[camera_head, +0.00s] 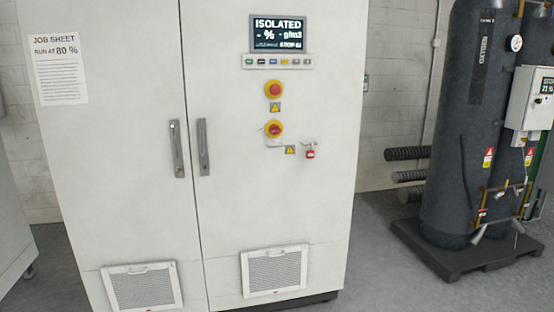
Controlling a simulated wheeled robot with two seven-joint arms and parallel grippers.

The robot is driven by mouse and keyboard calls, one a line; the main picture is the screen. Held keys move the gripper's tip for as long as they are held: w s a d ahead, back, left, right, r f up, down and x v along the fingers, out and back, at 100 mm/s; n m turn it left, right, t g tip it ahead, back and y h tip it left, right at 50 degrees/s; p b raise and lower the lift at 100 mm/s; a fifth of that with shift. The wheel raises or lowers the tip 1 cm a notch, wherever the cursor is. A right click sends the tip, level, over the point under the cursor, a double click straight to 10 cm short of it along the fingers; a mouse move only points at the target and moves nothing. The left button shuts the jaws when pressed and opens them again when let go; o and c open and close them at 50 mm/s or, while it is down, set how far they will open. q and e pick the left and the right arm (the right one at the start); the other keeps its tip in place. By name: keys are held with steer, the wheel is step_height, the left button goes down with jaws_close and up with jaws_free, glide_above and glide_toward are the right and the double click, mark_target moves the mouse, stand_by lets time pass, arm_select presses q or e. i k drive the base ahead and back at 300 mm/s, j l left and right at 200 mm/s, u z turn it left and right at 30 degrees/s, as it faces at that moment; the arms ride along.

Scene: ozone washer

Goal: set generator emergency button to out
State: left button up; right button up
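The generator cabinet (105,190) is white with two doors and stands in front of me. A small red padlock (310,154) hangs to the lower right of the switch. The display (278,33) reads "ISOLATED" and "STOP" with a few unclear characters. Neither of my grippers is in view.
A job sheet (58,70) reading "RUN AT 80 %" is on the left door. Two long handles (203,147) stand at the door seam. A dark tank (462,130) on a pallet (450,262) stands at right. The floor between cabinet and pallet is clear.

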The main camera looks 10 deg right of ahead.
mark_target(275, 89)
steer(key=i+l, duration=0.35)
steer(key=i, duration=0.15)
steer(key=i+l, duration=0.4)
steer(key=i, duration=0.15)
steer(key=i+l, duration=0.35)
steer(key=i, duration=0.15)
steer(key=i+l, duration=0.35)
steer(key=i, duration=0.15)
